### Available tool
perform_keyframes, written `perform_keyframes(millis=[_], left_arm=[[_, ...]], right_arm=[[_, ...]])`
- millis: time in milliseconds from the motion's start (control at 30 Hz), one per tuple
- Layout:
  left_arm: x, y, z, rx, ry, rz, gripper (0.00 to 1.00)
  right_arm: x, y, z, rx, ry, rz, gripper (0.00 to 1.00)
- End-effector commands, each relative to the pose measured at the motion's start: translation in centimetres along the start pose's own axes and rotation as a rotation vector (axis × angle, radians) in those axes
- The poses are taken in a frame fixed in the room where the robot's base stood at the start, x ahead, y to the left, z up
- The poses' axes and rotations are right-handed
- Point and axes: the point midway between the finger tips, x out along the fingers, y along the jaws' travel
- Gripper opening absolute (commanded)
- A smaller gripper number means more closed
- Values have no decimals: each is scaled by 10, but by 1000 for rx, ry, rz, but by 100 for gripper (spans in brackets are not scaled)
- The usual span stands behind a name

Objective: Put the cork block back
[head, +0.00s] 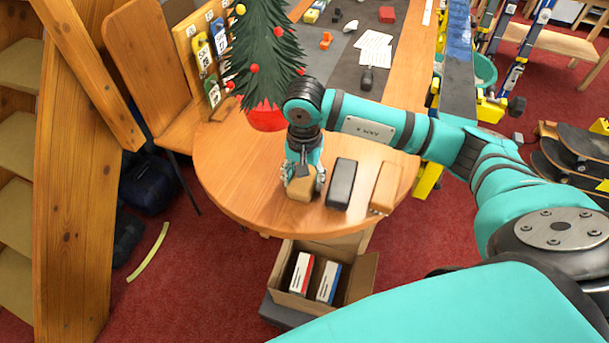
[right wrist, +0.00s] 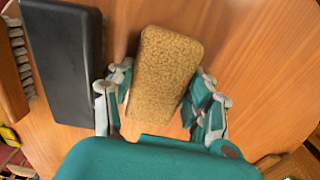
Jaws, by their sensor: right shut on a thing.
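The cork block (right wrist: 165,75) is a speckled tan block with rounded edges. It also shows in the head view (head: 299,190), near the front edge of the round wooden table (head: 230,180). My right gripper (head: 304,180) comes down over it from above, with its fingers on either side. In the right wrist view the right gripper (right wrist: 160,108) is shut on the block's near part. I cannot tell whether the block touches the tabletop. My left gripper is not in view.
A black block (head: 341,184) lies just right of the cork block, and a wooden brush (head: 385,187) lies beyond it. A small Christmas tree in a red pot (head: 266,118) stands behind. An open carton (head: 357,281) with boxes is below the table's front edge.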

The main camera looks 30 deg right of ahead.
Motion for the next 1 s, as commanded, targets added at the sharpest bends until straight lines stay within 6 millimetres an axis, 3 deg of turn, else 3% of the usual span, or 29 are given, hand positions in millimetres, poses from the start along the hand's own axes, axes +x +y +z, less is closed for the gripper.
perform_keyframes(millis=[33, 67, 133, 467, 567, 1000], left_arm=[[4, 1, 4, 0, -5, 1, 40], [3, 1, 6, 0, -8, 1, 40], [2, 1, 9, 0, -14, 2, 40], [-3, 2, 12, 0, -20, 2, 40], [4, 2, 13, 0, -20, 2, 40], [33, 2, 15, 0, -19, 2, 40]], right_arm=[[3, 0, 0, 0, 0, 0, 22], [3, 0, 0, 0, 0, 0, 53], [2, 0, 0, 0, 0, 1, 62], [-2, 0, 0, 0, 0, 1, 62], [-9, -1, -1, 0, 1, -2, 62], [-98, -1, 0, 0, 3, -4, 62]])
